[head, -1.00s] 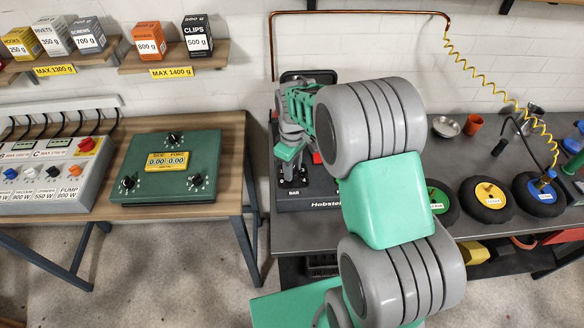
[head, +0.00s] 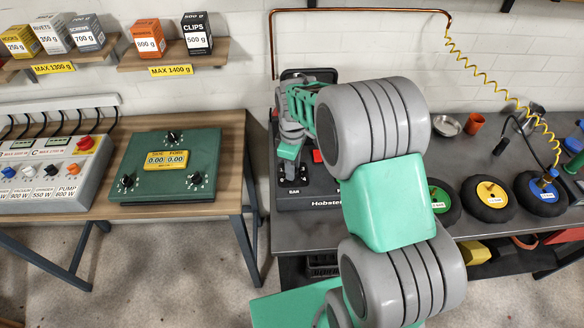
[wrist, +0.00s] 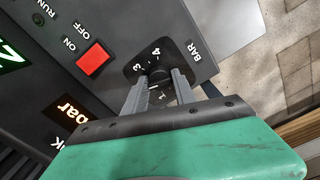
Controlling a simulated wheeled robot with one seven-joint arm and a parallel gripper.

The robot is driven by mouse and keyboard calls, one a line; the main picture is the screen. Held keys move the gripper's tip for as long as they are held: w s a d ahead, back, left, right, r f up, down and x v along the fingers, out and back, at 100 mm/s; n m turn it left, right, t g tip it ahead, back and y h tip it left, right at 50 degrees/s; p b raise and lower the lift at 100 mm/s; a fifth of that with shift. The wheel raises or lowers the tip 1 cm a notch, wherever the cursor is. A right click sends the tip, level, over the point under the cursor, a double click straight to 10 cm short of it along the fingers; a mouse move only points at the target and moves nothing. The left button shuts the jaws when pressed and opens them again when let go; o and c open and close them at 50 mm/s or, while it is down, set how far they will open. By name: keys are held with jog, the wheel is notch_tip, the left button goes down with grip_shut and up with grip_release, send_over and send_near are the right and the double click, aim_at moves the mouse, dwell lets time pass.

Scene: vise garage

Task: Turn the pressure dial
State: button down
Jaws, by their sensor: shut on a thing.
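The pressure dial (wrist: 160,76) is a dark knob on a black plate marked with numbers, 3 and 4 readable, and the word BAR beside it. In the wrist view my gripper (wrist: 159,86) is shut on the dial, one grey finger on each side. The fingers and wrist hide part of the dial and its lower markings. In the head view my gripper (head: 291,168) is over the front of the dark Hobster machine (head: 310,204), and my arm hides much of that machine.
A red switch (wrist: 94,58) marked ON and OFF is beside the dial. A lit display reading "bar" (wrist: 72,106) is nearby. Several wheels, including a yellow-hubbed one (head: 490,194), stand right on the grey bench (head: 390,228). A green dial box (head: 150,190) is on the wooden table.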

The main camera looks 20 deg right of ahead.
jog(key=shift+n+b, duration=0.35)
jog(key=shift+n, duration=1.15)
jog(key=c, duration=1)
grip_release()
jog(key=shift+c, duration=0.2)
jog(key=shift+r, duration=0.1)
notch_tip(320, 180, up, 8)
jog(key=shift+f+b, duration=0.15)
jog(key=shift+b, duration=0.45)
